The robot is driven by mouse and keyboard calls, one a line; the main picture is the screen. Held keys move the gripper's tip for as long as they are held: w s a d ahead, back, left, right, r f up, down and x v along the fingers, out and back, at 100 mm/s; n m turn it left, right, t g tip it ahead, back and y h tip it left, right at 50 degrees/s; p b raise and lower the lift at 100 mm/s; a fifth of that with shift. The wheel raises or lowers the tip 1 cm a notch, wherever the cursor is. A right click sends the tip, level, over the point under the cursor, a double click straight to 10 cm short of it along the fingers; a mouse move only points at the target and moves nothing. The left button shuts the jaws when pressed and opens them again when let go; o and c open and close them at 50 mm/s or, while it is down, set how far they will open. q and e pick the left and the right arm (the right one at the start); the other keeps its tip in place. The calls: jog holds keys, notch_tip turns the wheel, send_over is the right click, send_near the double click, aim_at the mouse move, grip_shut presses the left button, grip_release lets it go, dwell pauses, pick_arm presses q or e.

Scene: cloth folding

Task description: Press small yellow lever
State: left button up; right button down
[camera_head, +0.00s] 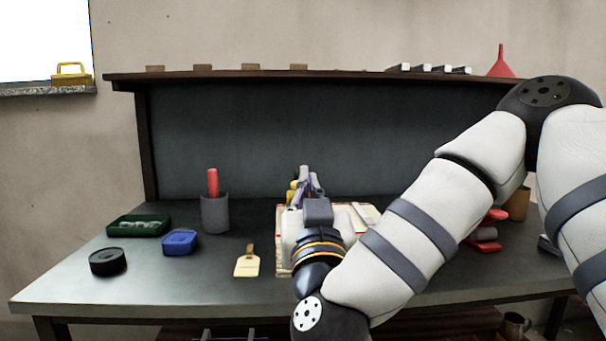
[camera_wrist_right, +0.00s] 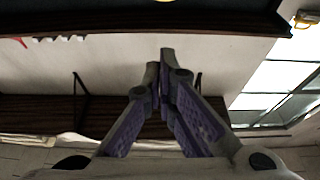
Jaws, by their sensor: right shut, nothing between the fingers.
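My right arm reaches in from the right over the workbench. Its gripper (camera_head: 308,181) points away from the camera, above a light board with a red edge (camera_head: 282,250). In the right wrist view the two purple-padded fingers (camera_wrist_right: 166,58) meet at their tips, with nothing between them. A small yellow part (camera_head: 292,194), possibly the lever, shows just left of the fingers in the head view. The gripper and wrist hide most of what is around it, and I cannot tell whether the fingers touch it. My left gripper is not in view.
Red items (camera_head: 485,233) lie right of my arm.

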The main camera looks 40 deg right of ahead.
pick_arm(q)
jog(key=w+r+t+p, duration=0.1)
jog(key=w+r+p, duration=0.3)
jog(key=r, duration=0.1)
jog(key=shift+p, duration=0.3)
pick_arm(e)
jog(key=w+d, duration=0.5)
jog(key=w, duration=0.2)
jog(key=shift+w+f, duration=0.25)
jog(key=shift+w, duration=0.15)
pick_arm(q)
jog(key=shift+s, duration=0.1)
